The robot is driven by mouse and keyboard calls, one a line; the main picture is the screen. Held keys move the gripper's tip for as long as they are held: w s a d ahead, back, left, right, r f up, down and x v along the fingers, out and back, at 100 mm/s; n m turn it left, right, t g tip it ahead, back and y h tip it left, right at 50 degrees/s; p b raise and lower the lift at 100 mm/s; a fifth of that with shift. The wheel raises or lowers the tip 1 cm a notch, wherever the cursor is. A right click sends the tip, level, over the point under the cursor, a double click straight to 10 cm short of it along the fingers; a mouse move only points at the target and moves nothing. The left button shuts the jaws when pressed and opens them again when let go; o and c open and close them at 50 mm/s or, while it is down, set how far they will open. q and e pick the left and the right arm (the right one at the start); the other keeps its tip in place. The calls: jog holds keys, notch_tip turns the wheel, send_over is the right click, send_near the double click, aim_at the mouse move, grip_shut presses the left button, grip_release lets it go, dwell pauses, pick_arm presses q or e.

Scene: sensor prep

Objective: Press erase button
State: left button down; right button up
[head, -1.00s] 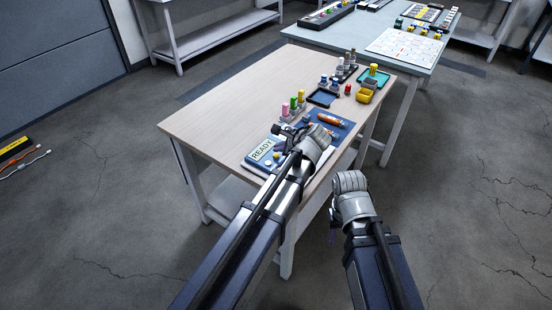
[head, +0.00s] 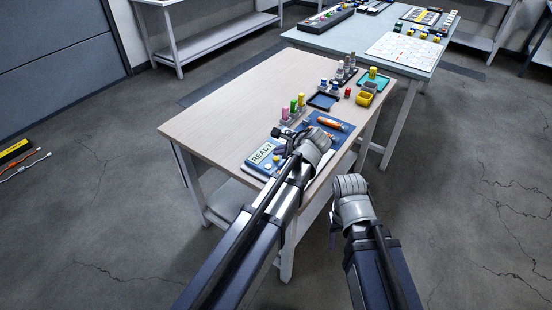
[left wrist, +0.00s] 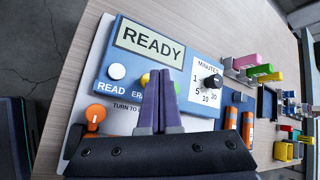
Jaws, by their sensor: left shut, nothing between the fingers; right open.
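The blue device (left wrist: 118,62) with a READY display (left wrist: 150,45) lies at the near edge of the wooden table; it also shows in the head view (head: 252,162). It has a white READ button (left wrist: 117,71) and a yellow button (left wrist: 145,79) by the partly covered label "ERA". My left gripper (left wrist: 160,74) is shut and empty.
An orange switch (left wrist: 95,115) and a black minutes knob (left wrist: 212,81) flank the buttons. Orange cylinders (head: 332,124) lie on a blue mat beyond. Coloured pegs (head: 293,106), a dark blue tray (head: 323,101) and yellow bins (head: 366,94) stand further back. The table's left half is clear.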

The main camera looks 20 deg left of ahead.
aim_at(279, 161)
pick_arm(q)
jog(key=shift+f, duration=0.1)
dwell(0.8)
jog(key=shift+f+b, duration=0.3)
jog(key=shift+b, duration=0.15)
jog(key=shift+f+b, duration=0.4)
dwell(0.5)
jog(key=shift+r, duration=0.1)
jog(key=shift+r+p, duration=0.7)
jog(key=shift+p, duration=0.15)
notch_tip(279, 161, up, 5)
jog(key=p, duration=0.5)
dwell(0.3)
